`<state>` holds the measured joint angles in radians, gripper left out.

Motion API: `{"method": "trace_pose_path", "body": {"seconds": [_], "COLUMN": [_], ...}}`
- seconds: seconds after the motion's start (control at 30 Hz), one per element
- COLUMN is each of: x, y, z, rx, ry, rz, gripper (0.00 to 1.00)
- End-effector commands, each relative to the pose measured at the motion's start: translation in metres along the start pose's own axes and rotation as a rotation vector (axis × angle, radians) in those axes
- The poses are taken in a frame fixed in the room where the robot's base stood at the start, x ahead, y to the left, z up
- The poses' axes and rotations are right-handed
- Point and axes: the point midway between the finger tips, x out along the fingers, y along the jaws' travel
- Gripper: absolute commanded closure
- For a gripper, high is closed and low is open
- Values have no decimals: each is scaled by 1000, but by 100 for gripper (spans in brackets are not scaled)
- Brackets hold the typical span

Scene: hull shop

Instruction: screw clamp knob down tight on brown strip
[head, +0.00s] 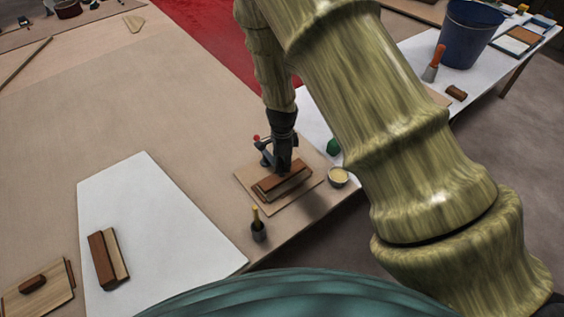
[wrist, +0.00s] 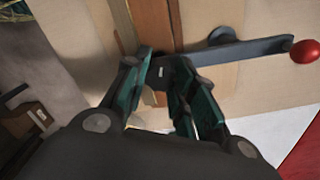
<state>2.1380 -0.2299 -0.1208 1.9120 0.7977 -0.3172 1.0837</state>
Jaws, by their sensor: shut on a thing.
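The brown strip (head: 288,181) lies on a paler wood piece on a thin board (head: 246,181) near the table edge. In the wrist view the strip (wrist: 153,22) runs away from my fingers. A blue-grey clamp (head: 266,154) stands at the board's far side; in the wrist view its bar (wrist: 240,50) reaches right to a red ball (wrist: 304,51). My gripper (head: 283,168) points down over the strip. In the wrist view my gripper (wrist: 162,76) is shut on a small dark piece, seemingly the clamp knob, mostly hidden by the fingers. Whether its lower end touches the strip is hidden.
A small bowl (head: 339,177) and a green object (head: 333,146) stand right of the board. A dark pot with a brush (head: 258,229) stands in front. A white sheet (head: 150,215) holds another wood piece (head: 102,260). The table's middle left is clear.

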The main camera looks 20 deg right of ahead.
Motion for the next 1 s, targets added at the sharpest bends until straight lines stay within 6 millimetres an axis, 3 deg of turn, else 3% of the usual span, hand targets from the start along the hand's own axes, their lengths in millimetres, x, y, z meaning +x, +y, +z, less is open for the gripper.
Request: {"method": "trace_pose_path", "body": {"seconds": [0.03, 0.07, 0.2, 0.63, 1.0], "x": [0, 0, 0, -7, -61], "y": [-1, -1, 0, -1, -1], "z": [0, 0, 0, 0, 0], "rx": [0, 0, -1, -2, -1], "ry": [0, 0, 0, 0, 0], "rz": [-1, -1, -1, -2, -4], "gripper": [98, 72, 51, 51, 51]}}
